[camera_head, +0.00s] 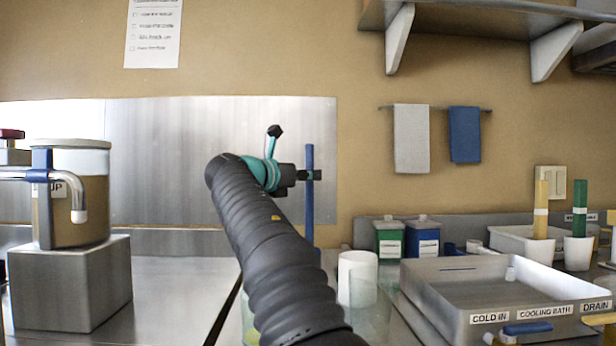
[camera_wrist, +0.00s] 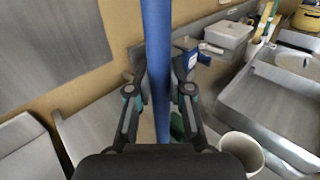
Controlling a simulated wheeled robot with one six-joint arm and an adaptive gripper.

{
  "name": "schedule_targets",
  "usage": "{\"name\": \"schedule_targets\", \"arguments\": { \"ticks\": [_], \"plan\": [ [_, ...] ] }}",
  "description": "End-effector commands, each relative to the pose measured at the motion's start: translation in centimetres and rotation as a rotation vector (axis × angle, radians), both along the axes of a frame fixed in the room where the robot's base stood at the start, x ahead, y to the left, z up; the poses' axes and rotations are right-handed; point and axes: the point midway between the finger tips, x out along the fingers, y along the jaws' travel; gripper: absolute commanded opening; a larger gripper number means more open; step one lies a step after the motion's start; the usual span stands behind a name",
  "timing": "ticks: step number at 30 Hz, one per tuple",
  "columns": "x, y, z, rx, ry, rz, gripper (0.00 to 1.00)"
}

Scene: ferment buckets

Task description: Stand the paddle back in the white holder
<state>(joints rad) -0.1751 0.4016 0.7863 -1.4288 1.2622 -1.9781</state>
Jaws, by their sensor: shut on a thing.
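The blue paddle (camera_head: 309,215) stands upright in my gripper (camera_head: 308,175), which is shut on its shaft. In the wrist view the paddle (camera_wrist: 156,40) runs between the two fingers (camera_wrist: 160,92). Its lower end is hidden behind my arm in the head view and by my gripper body in the wrist view. The white holder (camera_head: 357,278), an open cylinder, stands on the counter to the right of the paddle, apart from it. It also shows at the lower right of the wrist view (camera_wrist: 242,150), and I see no paddle in it.
A steel cooling bath (camera_head: 450,318) lies right of the holder. Behind are a green tub (camera_head: 389,240) and a blue tub (camera_head: 422,240). A white cup (camera_head: 577,252) holds a green paddle (camera_head: 579,205). A bucket (camera_head: 80,195) stands on a steel block (camera_head: 70,285) at left.

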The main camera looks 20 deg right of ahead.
Motion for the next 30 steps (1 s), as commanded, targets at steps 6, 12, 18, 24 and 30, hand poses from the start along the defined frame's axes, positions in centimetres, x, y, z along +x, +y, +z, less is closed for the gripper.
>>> {"name": "schedule_targets", "arguments": {
  "ticks": [6, 12, 18, 24, 30],
  "plan": [
    [0.0, 0.0, 0.0, 0.000, -0.001, 0.000, 0.00],
    [0.0, 0.0, -0.4, -0.001, 0.000, 0.000, 0.00],
    [0.0, 0.0, -0.3, -0.001, 0.000, 0.000, 0.45],
    [0.0, 0.0, -0.2, -0.001, 0.000, 0.000, 0.45],
    [-0.7, 1.3, 0.0, -0.001, -0.001, 0.003, 0.45]
  ]
}}
